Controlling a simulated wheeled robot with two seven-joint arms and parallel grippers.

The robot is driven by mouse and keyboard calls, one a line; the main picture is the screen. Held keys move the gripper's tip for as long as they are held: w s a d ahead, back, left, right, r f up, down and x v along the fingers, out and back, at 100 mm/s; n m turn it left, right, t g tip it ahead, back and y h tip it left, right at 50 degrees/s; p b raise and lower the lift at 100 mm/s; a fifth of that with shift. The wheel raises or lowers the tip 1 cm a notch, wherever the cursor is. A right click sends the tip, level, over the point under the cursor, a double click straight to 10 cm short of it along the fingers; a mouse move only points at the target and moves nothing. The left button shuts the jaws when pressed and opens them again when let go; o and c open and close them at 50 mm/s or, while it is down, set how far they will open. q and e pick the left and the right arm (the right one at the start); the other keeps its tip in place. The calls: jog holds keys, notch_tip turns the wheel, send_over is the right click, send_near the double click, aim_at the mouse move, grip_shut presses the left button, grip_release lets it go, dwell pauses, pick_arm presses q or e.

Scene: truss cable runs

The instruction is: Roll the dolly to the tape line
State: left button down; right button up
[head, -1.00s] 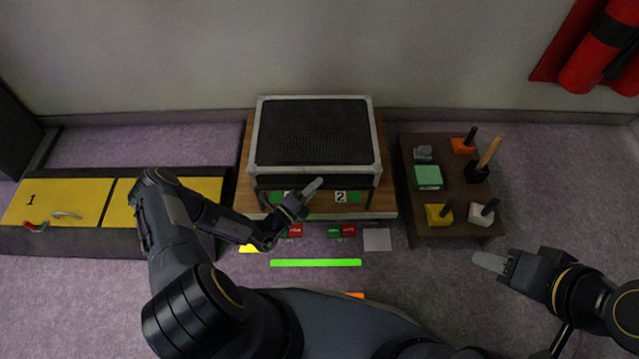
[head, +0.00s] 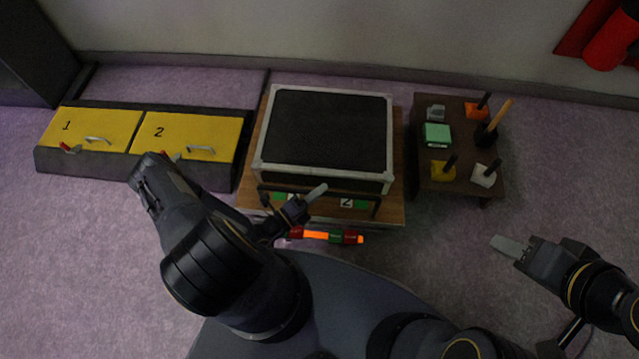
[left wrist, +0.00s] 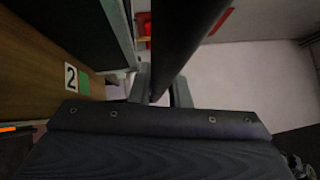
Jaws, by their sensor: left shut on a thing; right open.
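The dolly (head: 393,207) is a wooden deck carrying a black case with pale edges (head: 328,135). A dark handle bar (head: 375,209) runs along its near side, beside a label "2". My left gripper (head: 310,196) is shut on this handle. In the left wrist view a dark bar (left wrist: 185,45) passes between its fingers (left wrist: 160,86). My right gripper (head: 512,246) is open and empty, over floor at the right.
A low unit with yellow lids (head: 95,130) stands left of the dolly. A small brown table (head: 460,110) with several tools and blocks stands close on its right. A red extinguisher (head: 612,40) hangs on the back wall. My base is close to the dolly's near side.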

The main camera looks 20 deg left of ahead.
pick_arm(q)
jog(key=shift+s, duration=0.15)
jog(key=c, duration=1.4)
grip_release()
jog(key=shift+o, duration=0.2)
jog(key=p+v, duration=0.1)
jog(key=v, duration=0.6)
jog(key=shift+s, duration=0.35)
jog(key=shift+a, duration=0.1)
